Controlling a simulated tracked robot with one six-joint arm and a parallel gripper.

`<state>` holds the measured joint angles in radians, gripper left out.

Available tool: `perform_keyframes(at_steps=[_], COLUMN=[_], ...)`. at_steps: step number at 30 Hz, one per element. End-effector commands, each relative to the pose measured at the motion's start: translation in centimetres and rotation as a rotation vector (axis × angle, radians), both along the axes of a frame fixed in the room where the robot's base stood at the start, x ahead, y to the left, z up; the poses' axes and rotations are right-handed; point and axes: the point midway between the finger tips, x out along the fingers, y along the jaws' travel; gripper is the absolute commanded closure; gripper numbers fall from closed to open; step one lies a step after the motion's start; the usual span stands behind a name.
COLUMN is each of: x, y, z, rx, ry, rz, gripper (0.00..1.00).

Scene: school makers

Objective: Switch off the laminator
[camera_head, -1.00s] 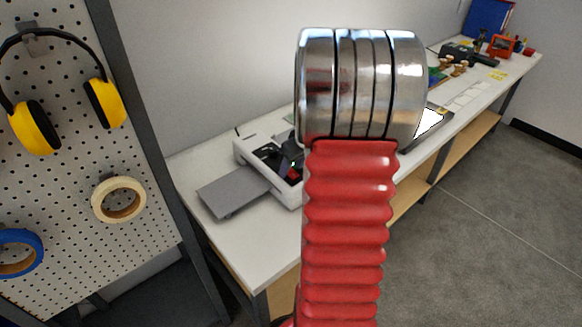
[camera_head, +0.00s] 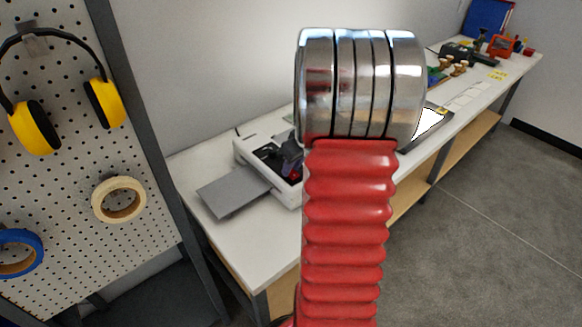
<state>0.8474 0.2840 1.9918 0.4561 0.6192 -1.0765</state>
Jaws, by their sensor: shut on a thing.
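The laminator (camera_head: 246,157) is a white and grey machine on the near end of the white bench, with a flat grey tray (camera_head: 232,192) sticking out towards the lower left. My gripper (camera_head: 291,171) is a dark shape at the laminator's right part, down at a small reddish part that looks like its switch. It is shut there, but the fingertips are small and partly hidden. My red and silver arm hides the laminator's right side. No green light shows on the laminator.
The white bench (camera_head: 245,248) runs to the back right, with a dark-framed white sheet (camera_head: 428,122) and several tools farther along. A pegboard (camera_head: 75,190) with yellow earmuffs (camera_head: 36,128) and tape rolls stands close on the left. The grey floor at right is clear.

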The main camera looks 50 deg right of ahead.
Motion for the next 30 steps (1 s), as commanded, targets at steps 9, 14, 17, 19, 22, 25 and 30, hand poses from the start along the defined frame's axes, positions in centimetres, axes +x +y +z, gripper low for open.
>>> perform_keyframes(at_steps=[9, 14, 17, 19, 22, 25, 30], x=[0.5, 0.8, 1.0, 1.1, 1.1, 1.1, 1.1], y=[0.2, 0.2, 0.1, 0.1, 0.1, 0.1, 0.1], z=[0.0, 0.1, 0.0, 0.0, 0.0, 0.1, 0.1], rx=[0.013, 0.02, 0.025, 0.027, 0.03, 0.03, 0.03], ry=[0.073, 0.14, 0.188, 0.217, 0.246, 0.256, 0.255], rz=[0.009, 0.009, 0.009, 0.009, 0.005, 0.003, 0.003], gripper=[0.99, 0.99, 0.99, 0.99, 0.99, 0.99, 0.99])
